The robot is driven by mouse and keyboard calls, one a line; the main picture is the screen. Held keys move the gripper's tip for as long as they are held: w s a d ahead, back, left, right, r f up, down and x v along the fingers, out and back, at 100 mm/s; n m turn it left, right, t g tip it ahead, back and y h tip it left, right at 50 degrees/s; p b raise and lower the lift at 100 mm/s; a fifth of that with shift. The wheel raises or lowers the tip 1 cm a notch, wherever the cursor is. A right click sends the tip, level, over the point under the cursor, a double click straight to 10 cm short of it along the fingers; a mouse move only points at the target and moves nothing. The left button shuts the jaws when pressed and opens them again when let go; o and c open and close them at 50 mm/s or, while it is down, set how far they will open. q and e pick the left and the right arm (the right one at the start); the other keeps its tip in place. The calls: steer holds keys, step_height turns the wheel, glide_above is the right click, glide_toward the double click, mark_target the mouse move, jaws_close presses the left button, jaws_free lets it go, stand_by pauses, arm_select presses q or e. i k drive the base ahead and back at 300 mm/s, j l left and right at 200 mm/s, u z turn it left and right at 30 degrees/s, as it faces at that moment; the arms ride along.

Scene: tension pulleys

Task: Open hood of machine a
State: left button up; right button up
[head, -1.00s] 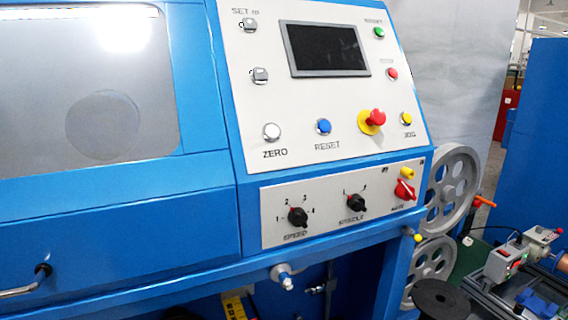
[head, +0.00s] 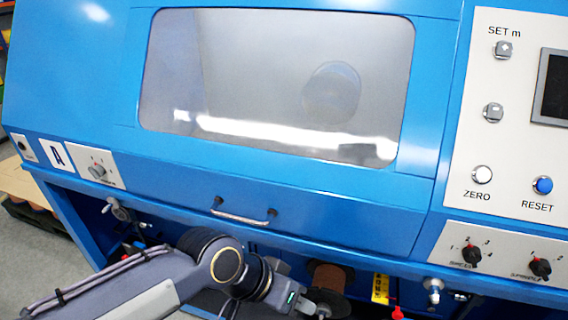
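The blue machine marked "A" (head: 57,156) fills most of the head view. Its hood (head: 330,205) is down, with a large clear window (head: 250,80) in it. The hood's thin metal handle (head: 243,217) with black end mounts is on the hood's lower front. My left gripper (head: 322,304) is at the bottom of the view, below and to the right of the handle and apart from it. Its fingers are small and partly cut off by the bottom edge, so their opening is unclear. My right gripper is out of view.
A control panel (head: 510,150) with buttons and knobs is on the right of the hood. A small knob plate (head: 97,168) is at the lower left. Below the hood are a brown roll (head: 330,278) and a yellow label (head: 380,288). Floor shows at far left.

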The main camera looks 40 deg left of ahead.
mark_target(385, 209)
steer(key=u, duration=1.8)
steer(key=i+j+z, duration=0.2)
steer(key=j+z, duration=0.2)
steer(key=j, duration=0.15)
steer(key=i, duration=0.05)
